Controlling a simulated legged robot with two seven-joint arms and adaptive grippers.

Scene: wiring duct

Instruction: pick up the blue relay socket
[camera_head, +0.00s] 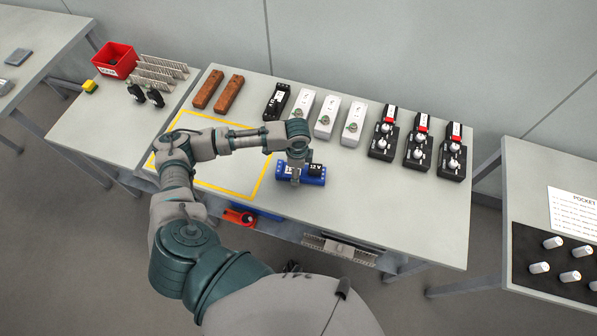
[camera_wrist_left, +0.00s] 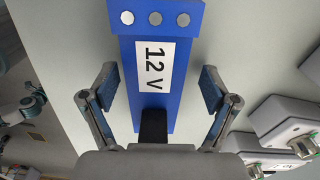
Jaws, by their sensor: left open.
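The blue relay socket (camera_head: 313,181) lies near the front edge of the middle table, with a white "12 V" label and a black part on top. My left gripper (camera_head: 294,176) is over it and hides part of it in the head view. In the left wrist view the blue relay socket (camera_wrist_left: 127,58) runs between the two fingers of my left gripper (camera_wrist_left: 157,84), which are spread apart. A gap shows between each finger and the socket's sides. My right gripper is not in view.
A yellow outlined area (camera_head: 221,191) lies left of the socket. White modules (camera_head: 326,119), a black module (camera_head: 276,102) and black units with knobs (camera_head: 418,147) stand behind and to the right. Two brown blocks (camera_head: 229,94) lie at the back. The table's front right is clear.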

